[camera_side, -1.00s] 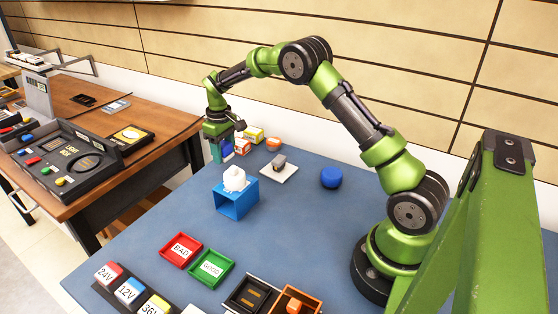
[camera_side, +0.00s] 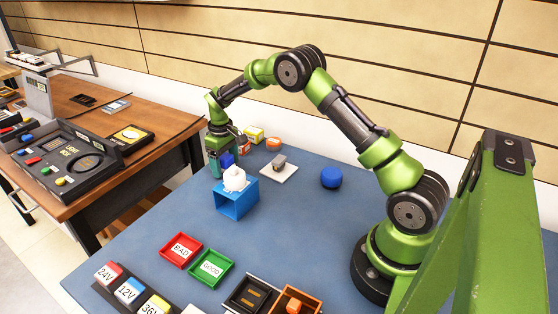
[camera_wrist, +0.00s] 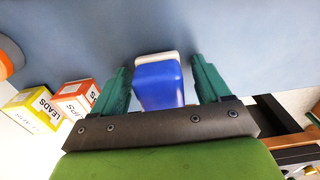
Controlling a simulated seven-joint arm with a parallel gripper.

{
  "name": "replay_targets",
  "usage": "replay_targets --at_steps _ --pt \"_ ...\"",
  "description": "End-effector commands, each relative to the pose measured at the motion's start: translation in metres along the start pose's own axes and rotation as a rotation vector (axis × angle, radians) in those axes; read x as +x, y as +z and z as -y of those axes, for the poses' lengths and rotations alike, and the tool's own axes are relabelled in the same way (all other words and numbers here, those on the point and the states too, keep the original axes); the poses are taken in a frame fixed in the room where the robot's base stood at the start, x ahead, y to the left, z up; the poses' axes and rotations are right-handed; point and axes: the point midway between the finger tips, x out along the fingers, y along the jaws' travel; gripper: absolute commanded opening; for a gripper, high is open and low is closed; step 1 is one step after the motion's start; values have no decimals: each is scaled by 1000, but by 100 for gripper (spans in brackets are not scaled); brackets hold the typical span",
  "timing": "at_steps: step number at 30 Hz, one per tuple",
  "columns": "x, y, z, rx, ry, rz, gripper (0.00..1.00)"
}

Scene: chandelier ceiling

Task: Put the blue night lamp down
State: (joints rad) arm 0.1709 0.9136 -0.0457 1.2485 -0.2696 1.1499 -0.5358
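The blue night lamp (camera_wrist: 160,85), a blue body with a pale white rim, sits between the two teal fingers of my gripper (camera_wrist: 161,75) in the wrist view. Strips of blue table show between the lamp and each finger, so the gripper looks open around it. In the side view my gripper (camera_side: 214,164) is low at the far left part of the blue table, and the lamp shows as a dark blue patch (camera_side: 227,160) just right of the fingers. The side view does not clearly show whether its base touches the table.
A blue open-sided box with a white lumpy top (camera_side: 236,200) stands close in front of my gripper. Small yellow (camera_wrist: 38,104) and orange (camera_wrist: 78,95) boxes stand nearby. A white plate with a grey item (camera_side: 279,170) and a blue round object (camera_side: 331,177) lie to the right.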

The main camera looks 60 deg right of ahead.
Motion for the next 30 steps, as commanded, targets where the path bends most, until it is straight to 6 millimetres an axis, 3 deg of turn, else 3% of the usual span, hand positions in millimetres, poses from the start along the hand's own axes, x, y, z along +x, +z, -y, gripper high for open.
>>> replay_targets --at_steps 8,21,30 --pt "-8 -1 0 -1 1 -3 76" --pt "-94 -1 0 0 1 -4 76" --pt "-129 2 2 3 -1 -10 76"
